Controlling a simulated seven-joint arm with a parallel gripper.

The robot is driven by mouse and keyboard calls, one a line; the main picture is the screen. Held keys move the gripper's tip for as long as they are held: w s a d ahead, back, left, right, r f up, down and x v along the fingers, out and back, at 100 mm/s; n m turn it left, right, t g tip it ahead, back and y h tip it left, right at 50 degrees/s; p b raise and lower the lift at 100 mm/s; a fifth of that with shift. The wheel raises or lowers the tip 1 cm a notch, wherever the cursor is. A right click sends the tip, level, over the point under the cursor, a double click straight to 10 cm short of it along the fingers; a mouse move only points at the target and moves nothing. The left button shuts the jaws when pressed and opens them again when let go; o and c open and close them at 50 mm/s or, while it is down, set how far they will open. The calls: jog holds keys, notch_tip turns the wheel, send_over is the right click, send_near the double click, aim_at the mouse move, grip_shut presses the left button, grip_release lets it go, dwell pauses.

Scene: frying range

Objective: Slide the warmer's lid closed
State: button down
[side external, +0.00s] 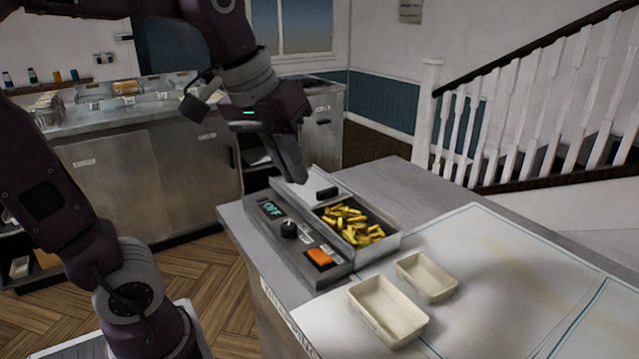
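The warmer (294,252) stands on the grey counter, with a control panel on its left side. Its pale metal lid (310,184) covers only the far end of the well, and a dark handle (327,193) sits on it. The near part of the well is open and shows yellow fries (350,226). My gripper (292,181) points down at the far left part of the lid, behind the handle. Its tips seem to be at or just above the lid; contact cannot be told. The fingers overlap from this side, so their gap is hidden.
The panel has a display reading OFF (272,209), a black knob (289,230) and an orange switch (319,257). Two empty cream trays, a larger one (364,318) and a smaller one (419,290), stand in front on a white mat (500,290). The mat's right side is clear.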

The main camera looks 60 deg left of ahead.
jog(key=w+a+n+g+y, duration=0.1)
jog(key=w+a+n+g, duration=0.1)
jog(key=w+a+n, duration=0.7)
jog(key=n+g+y, duration=0.2)
jog(key=n+g, duration=0.1)
jog(key=n, duration=0.1)
send_near(312, 187)
jog(key=x, duration=0.5)
jog(key=shift+f, duration=0.3)
jog(key=d, duration=0.2)
jog(key=shift+d, duration=0.95)
